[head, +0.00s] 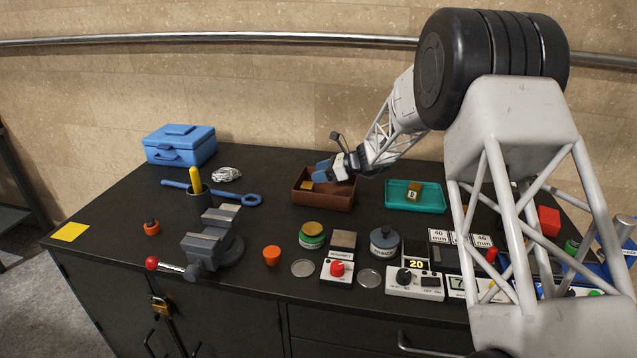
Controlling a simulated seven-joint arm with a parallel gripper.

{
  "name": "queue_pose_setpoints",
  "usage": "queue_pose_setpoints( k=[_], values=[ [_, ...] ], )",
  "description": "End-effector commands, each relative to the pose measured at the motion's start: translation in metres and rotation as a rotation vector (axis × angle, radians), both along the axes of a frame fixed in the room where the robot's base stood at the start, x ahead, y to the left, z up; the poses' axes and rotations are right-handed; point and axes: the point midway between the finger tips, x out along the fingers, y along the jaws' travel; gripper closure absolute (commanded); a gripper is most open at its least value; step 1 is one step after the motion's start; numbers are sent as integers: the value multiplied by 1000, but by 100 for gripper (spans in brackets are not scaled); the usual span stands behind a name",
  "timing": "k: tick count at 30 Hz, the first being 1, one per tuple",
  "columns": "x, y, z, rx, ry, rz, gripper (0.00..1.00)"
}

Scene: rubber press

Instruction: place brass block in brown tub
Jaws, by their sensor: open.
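The brown tub (322,201) stands at the back middle of the black bench. A small brass-coloured block (307,186) shows inside the tub, near its left end. My gripper (319,171) is over the tub with its blue fingertips open, just above and to the right of that block. The gripper and its wrist cover part of the tub's back and right side. I cannot tell from this view whether a fingertip touches the block or the tub. Another yellowish block (413,190), with a marked face, sits in the teal tray.
The teal tray (433,209) stands right of the tub. Jars, a red-knobbed box (337,270) and meters crowd the front. A blue case (180,145) is at the back left.

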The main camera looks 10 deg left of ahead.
Motion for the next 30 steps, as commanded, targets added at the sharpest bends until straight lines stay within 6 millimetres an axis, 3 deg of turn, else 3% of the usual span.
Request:
queue_pose_setpoints(
  k=[3,9,30],
  values=[
    [0,0,14,0,-3,0,41],
    [0,0,24,0,-1,0,41],
    [0,0,25,0,-1,0,41]
  ],
)
